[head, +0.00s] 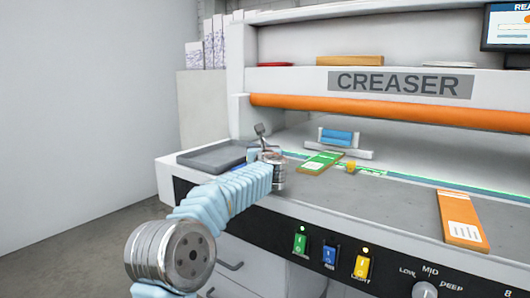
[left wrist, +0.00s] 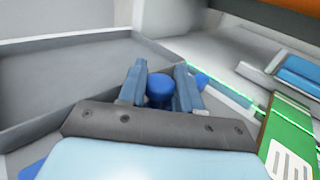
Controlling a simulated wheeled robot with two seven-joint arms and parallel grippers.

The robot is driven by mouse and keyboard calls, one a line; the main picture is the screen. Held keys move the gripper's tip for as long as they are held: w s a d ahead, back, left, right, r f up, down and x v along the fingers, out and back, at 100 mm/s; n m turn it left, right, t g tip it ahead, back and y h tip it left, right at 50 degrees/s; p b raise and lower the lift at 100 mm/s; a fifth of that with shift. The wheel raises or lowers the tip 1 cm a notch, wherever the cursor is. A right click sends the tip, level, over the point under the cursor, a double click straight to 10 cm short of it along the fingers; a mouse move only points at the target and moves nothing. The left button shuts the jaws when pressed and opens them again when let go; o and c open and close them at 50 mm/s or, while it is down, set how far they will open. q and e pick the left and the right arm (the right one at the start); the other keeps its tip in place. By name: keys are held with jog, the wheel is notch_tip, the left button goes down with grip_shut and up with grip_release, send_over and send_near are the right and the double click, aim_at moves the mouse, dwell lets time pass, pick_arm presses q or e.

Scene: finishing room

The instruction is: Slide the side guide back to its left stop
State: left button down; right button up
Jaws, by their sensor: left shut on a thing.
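A round blue knob (left wrist: 159,88) stands between the two blue fingers of my left gripper (left wrist: 160,86) in the left wrist view, and the gripper is shut on it. I take the knob to be the side guide's; the guide's body is mostly hidden under the gripper. In the head view my left gripper (head: 258,150) is at the left end of the creaser's bed, beside the right edge of a grey tray (head: 208,156). The left stop cannot be made out. My right gripper is not in view.
A green card (head: 321,162) lies just right of my gripper, with a small yellow piece (head: 350,167) beside it. A white bracket with a blue block (head: 337,138) stands behind. An orange card (head: 462,220) lies further right. An orange bar (head: 390,112) spans above the bed.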

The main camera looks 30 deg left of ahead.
pick_arm(q)
jog(key=shift+s+a+r, duration=0.15)
jog(key=shift+a+r, duration=0.05)
jog(key=shift+r, duration=0.2)
jog(key=c, duration=0.9)
grip_release()
jog(key=shift+a+f, duration=0.1)
jog(key=shift+o, duration=0.2)
jog(key=shift+f, duration=0.1)
jog(key=shift+s+d+f, duration=0.1)
jog(key=shift+d+f, duration=0.05)
jog(key=shift+d, duration=0.15)
jog(key=b+v, duration=0.4)
jog(key=v, duration=0.8)
jog(key=shift+s+d, duration=0.45)
